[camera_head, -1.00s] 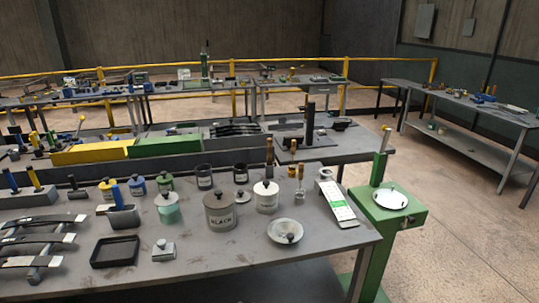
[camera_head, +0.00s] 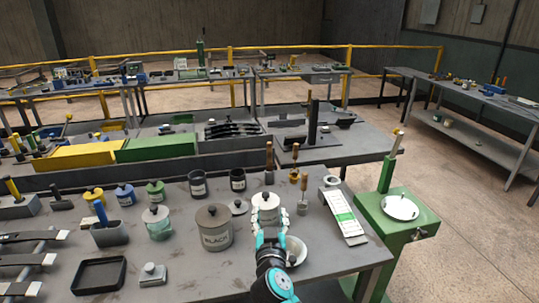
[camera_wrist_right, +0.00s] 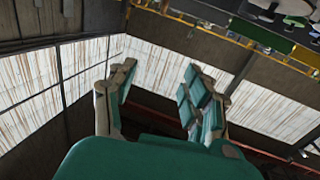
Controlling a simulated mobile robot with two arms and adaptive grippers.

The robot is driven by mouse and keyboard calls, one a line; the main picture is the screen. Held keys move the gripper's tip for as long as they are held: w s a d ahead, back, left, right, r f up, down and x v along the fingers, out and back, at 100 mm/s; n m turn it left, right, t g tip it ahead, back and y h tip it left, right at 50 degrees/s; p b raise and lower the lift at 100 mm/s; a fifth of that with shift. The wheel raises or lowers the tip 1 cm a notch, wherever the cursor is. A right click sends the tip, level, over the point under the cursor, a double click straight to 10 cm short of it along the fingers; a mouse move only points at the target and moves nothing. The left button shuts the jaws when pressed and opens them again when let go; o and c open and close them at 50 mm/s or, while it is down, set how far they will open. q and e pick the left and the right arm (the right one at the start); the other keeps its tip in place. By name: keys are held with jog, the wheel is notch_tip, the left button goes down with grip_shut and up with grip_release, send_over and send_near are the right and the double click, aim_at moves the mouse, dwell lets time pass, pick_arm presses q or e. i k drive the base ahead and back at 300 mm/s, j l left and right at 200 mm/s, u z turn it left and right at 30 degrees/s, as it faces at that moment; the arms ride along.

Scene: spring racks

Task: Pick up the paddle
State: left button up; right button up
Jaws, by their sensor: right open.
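I cannot tell for certain which thing is the paddle. Upright tools with wooden handles stand toward the back right of the near bench, one brown (camera_head: 269,158) and one lighter (camera_head: 303,183). A blue-handled tool (camera_head: 100,212) stands in a grey holder at the left. My right gripper (camera_head: 270,226) is in front of a white lidded jar (camera_head: 265,203) and partly hides it and a pale bowl (camera_head: 298,250). In the right wrist view its fingers (camera_wrist_right: 160,100) are apart with nothing between them. My left gripper is out of view.
The near bench (camera_head: 205,275) also carries a large grey "BLACK" canister (camera_head: 214,229), several smaller jars, a black tray (camera_head: 98,276) and a white keypad-like device (camera_head: 344,217). A green stand (camera_head: 410,222) with a white dish (camera_head: 400,207) is at the right. Open floor lies beyond it.

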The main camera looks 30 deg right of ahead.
aim_at(270, 163)
jog(key=i+l, duration=0.55)
jog(key=i, duration=0.15)
jog(key=i+l, duration=0.5)
jog(key=i, duration=0.15)
